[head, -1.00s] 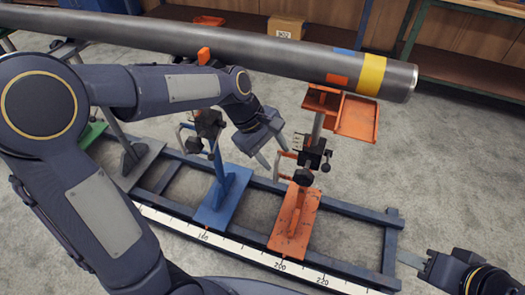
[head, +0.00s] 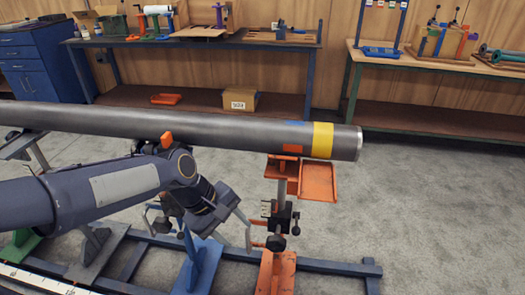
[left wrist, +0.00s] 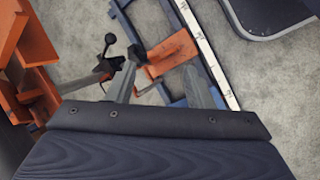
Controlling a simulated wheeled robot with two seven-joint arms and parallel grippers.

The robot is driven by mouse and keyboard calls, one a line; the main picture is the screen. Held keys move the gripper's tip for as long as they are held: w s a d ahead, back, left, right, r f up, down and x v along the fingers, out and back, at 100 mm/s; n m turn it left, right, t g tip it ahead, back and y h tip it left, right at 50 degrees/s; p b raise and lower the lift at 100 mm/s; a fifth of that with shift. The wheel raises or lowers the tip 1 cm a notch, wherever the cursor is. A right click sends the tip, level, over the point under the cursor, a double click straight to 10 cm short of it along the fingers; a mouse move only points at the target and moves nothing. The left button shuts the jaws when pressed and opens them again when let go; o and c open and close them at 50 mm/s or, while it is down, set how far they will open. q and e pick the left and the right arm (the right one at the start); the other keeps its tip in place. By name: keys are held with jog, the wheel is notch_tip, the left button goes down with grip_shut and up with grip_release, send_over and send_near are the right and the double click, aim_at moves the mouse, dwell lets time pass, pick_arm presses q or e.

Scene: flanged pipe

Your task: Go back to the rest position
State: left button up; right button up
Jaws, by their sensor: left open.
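My left gripper (head: 228,236) is open and empty. It hangs below the long grey pipe (head: 230,131), just left of the orange pipe stand (head: 282,205). In the left wrist view, the open fingers (left wrist: 160,82) show with the orange stand's base (left wrist: 173,56) beyond them and its clamp handle close to the left finger. I cannot tell whether that finger touches the stand. The pipe lies across the stands, with a yellow band and small orange and blue patches near its right end. My right gripper is out of view.
A blue stand (head: 196,265) is close below my left gripper. The blue floor frame (head: 335,267) carries the stands. Behind the pipe are a blue-legged workbench (head: 110,43) and another bench (head: 440,65) at right. A cardboard box (head: 240,100) sits on the lower shelf. Carpet at right is clear.

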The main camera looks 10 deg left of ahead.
pick_arm(q)
jog(key=s+a+r+m+t+p, duration=0.1)
jog(key=s+a+r+m+p, duration=0.1)
jog(key=s+r+p, duration=0.1)
jog(key=s+a+r+m+t+y+p, duration=0.1)
jog(key=s+a+r+m+p, duration=0.1)
jog(key=s, duration=0.5)
jog(key=s+a+r+m+t+p, duration=0.1)
jog(key=s+a+r+m+p, duration=0.1)
jog(key=s+r+m+p, duration=0.2)
notch_tip(320, 180, up, 3)
jog(key=shift+s+a+f+t+p, duration=0.1)
jog(key=shift+s+a+t+p, duration=0.25)
jog(key=shift+s+p, duration=0.7)
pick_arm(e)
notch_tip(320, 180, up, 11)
pick_arm(q)
jog(key=shift+d, duration=0.1)
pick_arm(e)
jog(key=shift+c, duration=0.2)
